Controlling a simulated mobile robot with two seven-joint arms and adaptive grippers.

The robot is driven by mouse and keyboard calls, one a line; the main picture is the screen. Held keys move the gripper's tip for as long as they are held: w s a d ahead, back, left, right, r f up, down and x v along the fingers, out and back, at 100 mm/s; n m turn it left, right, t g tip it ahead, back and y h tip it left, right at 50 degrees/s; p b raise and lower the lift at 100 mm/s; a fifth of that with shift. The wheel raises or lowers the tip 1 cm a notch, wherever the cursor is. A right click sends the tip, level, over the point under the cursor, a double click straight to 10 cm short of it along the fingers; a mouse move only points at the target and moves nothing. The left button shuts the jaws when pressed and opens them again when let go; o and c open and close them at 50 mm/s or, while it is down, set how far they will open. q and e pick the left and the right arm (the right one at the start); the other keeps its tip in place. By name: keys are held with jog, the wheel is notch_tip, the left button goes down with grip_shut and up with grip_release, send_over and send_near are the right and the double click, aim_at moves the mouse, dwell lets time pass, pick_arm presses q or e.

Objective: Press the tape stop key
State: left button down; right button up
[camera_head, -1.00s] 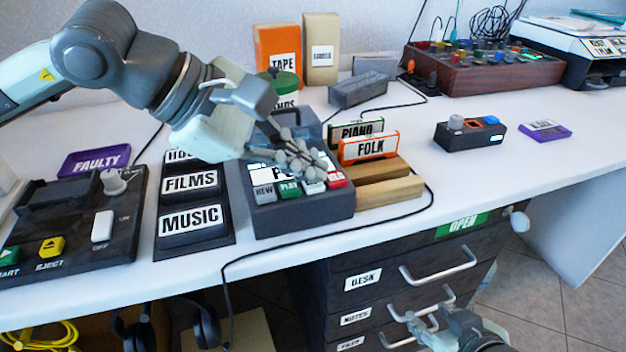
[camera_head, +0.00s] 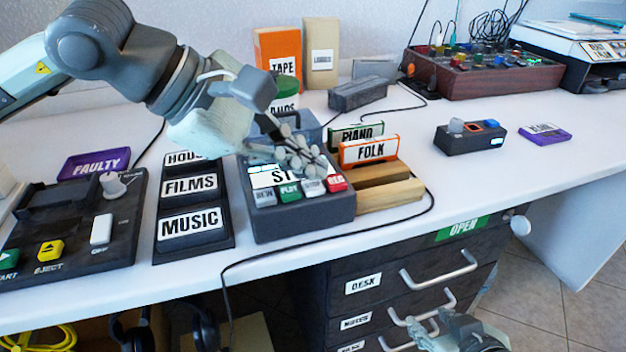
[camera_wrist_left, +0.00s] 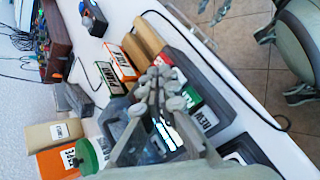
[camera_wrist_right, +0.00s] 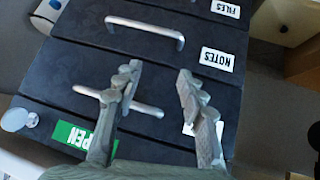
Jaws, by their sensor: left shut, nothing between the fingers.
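The dark tape recorder (camera_head: 300,222) sits on the white desk with a front row of keys: a grey REW key, a green PLAY key (camera_head: 289,192), a pale STOP key (camera_head: 314,187) and a red REC key (camera_head: 337,182). Its white display (camera_head: 268,178) shows "ST", the rest hidden by my fingers. My left gripper (camera_head: 302,155) is shut and empty over the recorder, its fingertips behind and above the STOP and REC keys, apparently clear of them. The left wrist view shows its closed fingers (camera_wrist_left: 165,85) over the recorder. My right gripper (camera_wrist_right: 155,72) is open and empty before the drawers.
Wooden blocks and the PIANO and FOLK cassettes (camera_head: 370,149) stand right of the recorder. The FILMS and MUSIC rack (camera_head: 165,249) is at left, near a machine with START and EJECT keys (camera_head: 50,250). A black cable runs along the desk front. Drawers (camera_head: 400,280) are below.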

aim_at(307, 187)
pick_arm(q)
jog(key=shift+r, duration=0.25)
jog(key=shift+r+p, duration=1.1)
jog(key=shift+r, duration=1.4)
